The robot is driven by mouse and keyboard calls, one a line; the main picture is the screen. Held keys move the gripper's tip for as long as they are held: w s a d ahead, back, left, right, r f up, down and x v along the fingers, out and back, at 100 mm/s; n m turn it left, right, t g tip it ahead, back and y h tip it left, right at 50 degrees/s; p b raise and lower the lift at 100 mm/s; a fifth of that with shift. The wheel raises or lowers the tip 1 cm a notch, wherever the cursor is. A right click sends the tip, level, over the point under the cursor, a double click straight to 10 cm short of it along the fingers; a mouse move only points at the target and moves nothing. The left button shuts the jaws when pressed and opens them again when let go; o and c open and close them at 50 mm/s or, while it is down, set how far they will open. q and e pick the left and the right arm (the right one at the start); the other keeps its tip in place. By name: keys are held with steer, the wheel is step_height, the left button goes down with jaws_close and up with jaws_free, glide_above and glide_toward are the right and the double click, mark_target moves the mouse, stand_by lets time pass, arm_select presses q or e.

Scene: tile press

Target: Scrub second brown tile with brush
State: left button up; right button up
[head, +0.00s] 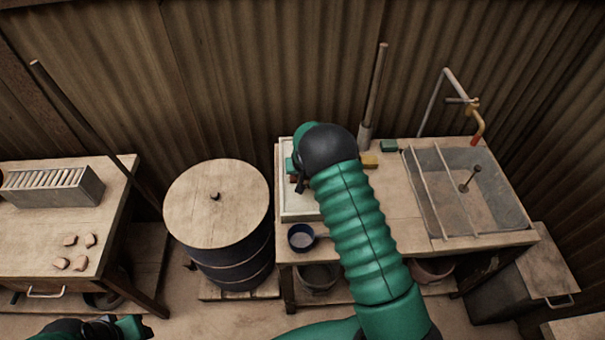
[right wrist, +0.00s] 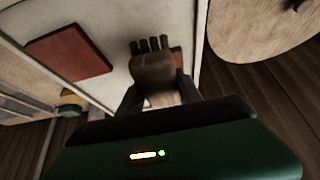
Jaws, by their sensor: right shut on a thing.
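My right gripper (right wrist: 160,95) is shut on a wooden brush (right wrist: 153,68), with its dark bristles pointing away from me. The brush is over the pale tray (right wrist: 112,82), at the edge of a brown tile (right wrist: 177,60) that it mostly hides. I cannot tell whether the bristles touch the tile. Another brown tile (right wrist: 70,53) lies flat and uncovered in the tray, to the left in the right wrist view. In the head view my right arm hides much of the tray (head: 300,216) and the brush. My left gripper (head: 132,325) is low at the bottom left; its fingers are unclear.
A lidded barrel (head: 218,200) stands left of the tray's bench. A small pan (head: 302,237) sits in front of the tray. A yellow sponge (head: 370,160), a green block (head: 388,146) and a sink (head: 465,190) are to the right. The left table (head: 110,215) holds a rack (head: 52,186) and several small pieces.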

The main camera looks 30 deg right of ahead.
steer(key=r, duration=0.1)
steer(key=r+p, duration=0.1)
steer(key=r, duration=0.1)
steer(key=shift+s+d, duration=0.15)
steer(key=shift+s, duration=0.05)
steer(key=shift+r+p, duration=0.45)
steer(key=shift+r, duration=0.1)
steer(key=shift+w+a, duration=0.1)
steer(key=shift+a, duration=0.15)
steer(key=shift+d+f, duration=0.1)
steer(key=shift+d, duration=0.1)
